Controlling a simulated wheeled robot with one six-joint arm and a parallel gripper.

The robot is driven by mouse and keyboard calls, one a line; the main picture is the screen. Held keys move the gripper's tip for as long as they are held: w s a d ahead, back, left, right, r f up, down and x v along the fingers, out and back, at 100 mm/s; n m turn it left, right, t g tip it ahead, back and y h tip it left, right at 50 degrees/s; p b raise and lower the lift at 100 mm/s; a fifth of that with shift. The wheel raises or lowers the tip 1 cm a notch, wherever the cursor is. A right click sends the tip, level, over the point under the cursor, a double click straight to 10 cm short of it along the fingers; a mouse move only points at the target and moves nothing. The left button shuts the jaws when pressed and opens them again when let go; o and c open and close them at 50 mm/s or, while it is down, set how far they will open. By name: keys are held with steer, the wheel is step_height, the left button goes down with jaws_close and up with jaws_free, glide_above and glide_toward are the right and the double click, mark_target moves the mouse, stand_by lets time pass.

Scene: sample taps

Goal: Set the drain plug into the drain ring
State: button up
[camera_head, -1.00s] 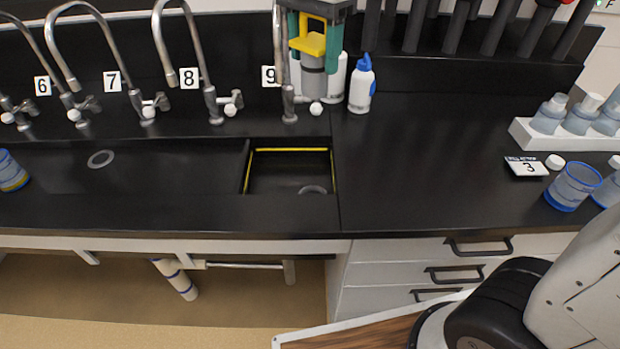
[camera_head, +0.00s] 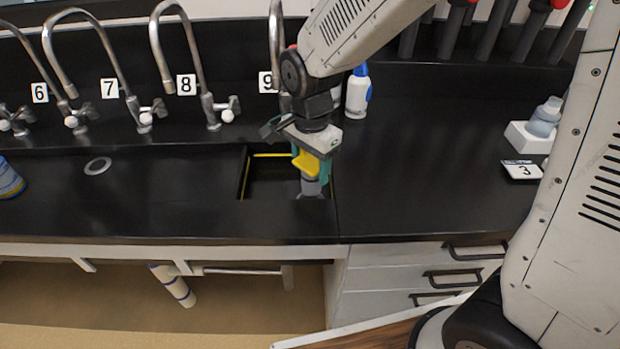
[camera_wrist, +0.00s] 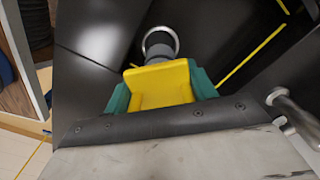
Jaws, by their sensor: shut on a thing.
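The drain plug (camera_head: 306,163) has a yellow grip on top and a grey cylindrical body. My gripper (camera_head: 311,168), with teal fingers, is shut on the yellow part and holds the plug down in the small sink basin below tap 9. The plug looks slightly tilted in the head view. In the wrist view, the yellow part (camera_wrist: 163,83) sits between the teal fingers, and the grey body points at the pale metal drain ring (camera_wrist: 159,31). The ring's near side is hidden by the plug. I cannot tell whether plug and ring touch.
The small basin has yellow edge lines (camera_head: 271,155) and dark walls close around my gripper. The tap 9 label (camera_head: 267,82) and a white bottle with a blue cap (camera_head: 358,92) stand behind. A label marked 3 (camera_head: 522,170) lies at right; the counter between is clear.

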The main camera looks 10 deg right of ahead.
mark_target(311, 180)
steer(key=shift+f, duration=2.15)
steer(key=shift+f, duration=0.35)
steer(key=o, duration=1.3)
steer(key=shift+c, duration=0.2)
